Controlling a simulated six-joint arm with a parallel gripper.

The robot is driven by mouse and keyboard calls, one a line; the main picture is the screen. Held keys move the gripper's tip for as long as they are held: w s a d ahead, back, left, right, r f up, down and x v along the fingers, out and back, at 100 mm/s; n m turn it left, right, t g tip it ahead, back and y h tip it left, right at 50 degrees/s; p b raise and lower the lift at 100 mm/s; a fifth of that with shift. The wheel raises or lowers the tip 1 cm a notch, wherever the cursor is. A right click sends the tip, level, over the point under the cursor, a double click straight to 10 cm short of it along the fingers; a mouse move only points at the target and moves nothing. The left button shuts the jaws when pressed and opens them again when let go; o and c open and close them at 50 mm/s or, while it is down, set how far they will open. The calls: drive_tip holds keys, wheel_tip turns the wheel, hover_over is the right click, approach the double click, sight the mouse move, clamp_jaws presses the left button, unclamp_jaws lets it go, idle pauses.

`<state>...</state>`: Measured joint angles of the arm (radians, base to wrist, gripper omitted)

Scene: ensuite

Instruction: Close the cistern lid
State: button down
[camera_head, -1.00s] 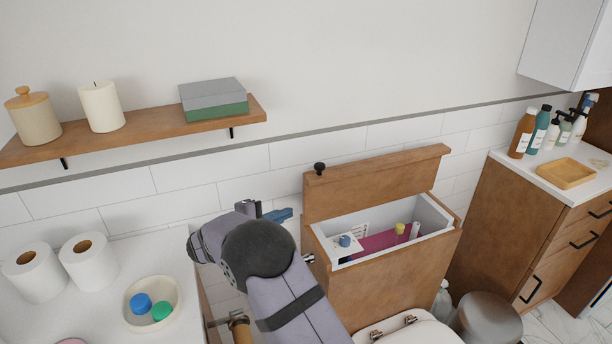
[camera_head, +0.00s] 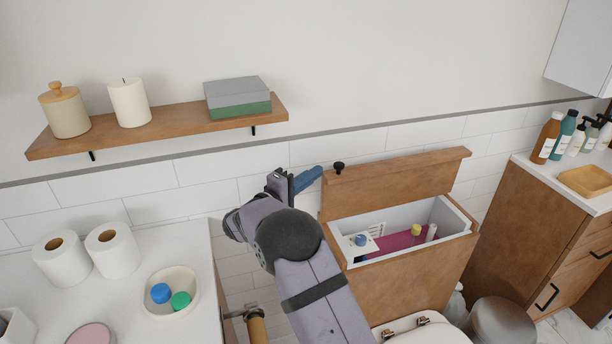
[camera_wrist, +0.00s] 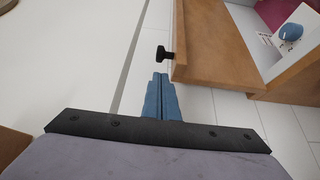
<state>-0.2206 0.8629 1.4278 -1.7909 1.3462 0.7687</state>
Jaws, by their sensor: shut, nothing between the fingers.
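The wooden cistern lid (camera_head: 400,178) stands raised at the back of the wooden cistern (camera_head: 410,278), against the tiled wall. A black knob (camera_head: 339,168) sits at the lid's left end; it also shows in the wrist view (camera_wrist: 164,53). My gripper (camera_head: 314,177) has its blue fingers shut and empty, just left of the lid and about level with the knob in the head view. In the wrist view the fingertips (camera_wrist: 160,76) appear just short of the knob, with a small gap. The lid (camera_wrist: 210,45) fills the upper right there.
The white open cistern box (camera_head: 352,222) holds a yellow-capped bottle, a blue-capped item and a magenta thing. A shelf (camera_head: 180,125) hangs at upper left. A white counter (camera_head: 210,300) with rolls and a dish (camera_head: 180,278) is at left. A wooden cabinet (camera_head: 525,245) stands right.

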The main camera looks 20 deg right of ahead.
sight(326, 173)
drive_tip(key=shift+p+x, duration=0.8)
drive_tip(key=shift+x, duration=1.85)
drive_tip(key=shift+s+f+b, duration=0.15)
drive_tip(key=shift+b, duration=0.3)
